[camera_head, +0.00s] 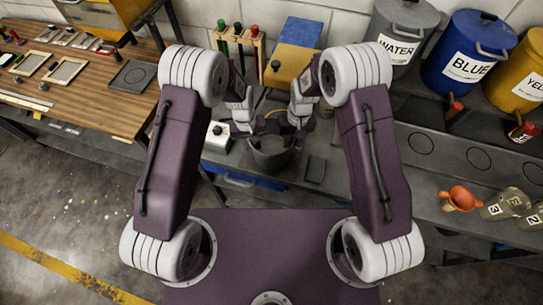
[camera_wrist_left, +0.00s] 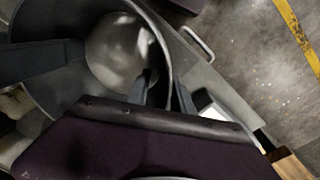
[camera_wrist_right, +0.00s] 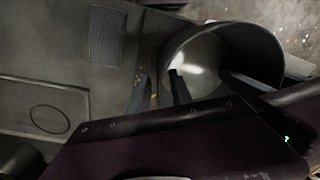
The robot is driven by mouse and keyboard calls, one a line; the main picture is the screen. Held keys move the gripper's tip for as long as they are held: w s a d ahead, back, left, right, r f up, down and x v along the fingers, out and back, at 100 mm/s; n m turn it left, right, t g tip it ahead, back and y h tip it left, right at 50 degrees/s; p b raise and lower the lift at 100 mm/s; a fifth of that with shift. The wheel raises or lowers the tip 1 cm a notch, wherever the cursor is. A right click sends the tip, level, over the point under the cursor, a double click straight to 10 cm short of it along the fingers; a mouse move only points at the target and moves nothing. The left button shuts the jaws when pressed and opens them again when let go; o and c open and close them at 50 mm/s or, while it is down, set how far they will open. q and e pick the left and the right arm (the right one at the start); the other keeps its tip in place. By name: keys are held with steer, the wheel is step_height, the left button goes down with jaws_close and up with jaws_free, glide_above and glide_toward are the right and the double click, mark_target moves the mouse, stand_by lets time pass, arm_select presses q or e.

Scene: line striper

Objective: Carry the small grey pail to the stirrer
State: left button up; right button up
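The small grey pail (camera_head: 272,156) stands in the middle of the head view, at the front of the grey bench. My left gripper (camera_head: 243,125) is at its left side and my right gripper (camera_head: 301,118) at its right side. In the left wrist view the left fingers (camera_wrist_left: 163,85) straddle the pail's wall (camera_wrist_left: 165,35), with a gap showing inside it. In the right wrist view the right fingers (camera_wrist_right: 162,88) also straddle the wall of the pail (camera_wrist_right: 275,50), apart from each other. I cannot tell for sure which device is the stirrer.
A white box with a knob (camera_head: 217,137) stands left of the pail, and a dark flat pad (camera_head: 315,169) lies right of it. A blue-topped yellow unit (camera_head: 290,65) and a tool rack (camera_head: 238,45) are behind. An orange funnel (camera_head: 461,198) and labelled jars are at right.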

arm_select(q)
step_height(320, 180, up, 11)
steer(key=shift+a, duration=0.45)
arm_select(e)
step_height(320, 180, up, 12)
steer(key=shift+w+d, duration=0.15)
steer(key=shift+d, duration=0.25)
arm_select(q)
steer(key=shift+r, duration=0.1)
